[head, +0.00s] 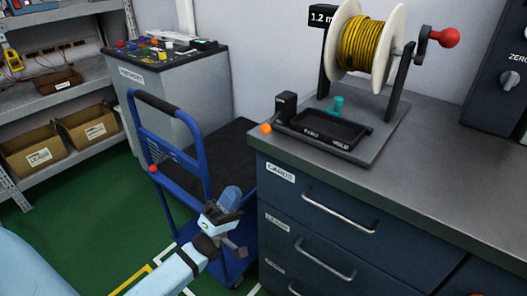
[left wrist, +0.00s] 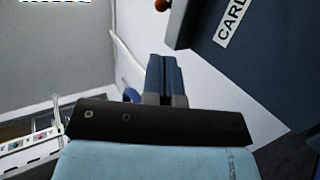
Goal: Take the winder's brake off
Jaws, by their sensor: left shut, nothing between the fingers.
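The winder stands on the grey bench top, with a spool of yellow cable (head: 362,45) between white flanges and a red crank knob (head: 449,37) on its right. A small teal handle (head: 338,103) sits low on its base, in front of the spool; it may be the brake, and its setting cannot be told. My left gripper (head: 230,196) is shut and empty, in front of the blue trolley, left of and below the bench top, well apart from the winder. Its closed fingers (left wrist: 164,75) also show in the left wrist view. My right gripper is not in view.
A black tray (head: 348,141) lies at the winder's front. An orange ball (head: 266,128) is at the bench corner, above the drawers (head: 310,210). The blue trolley (head: 196,135) stands left of the bench. A dark panel (head: 500,80) is at right. The bench right of the winder is clear.

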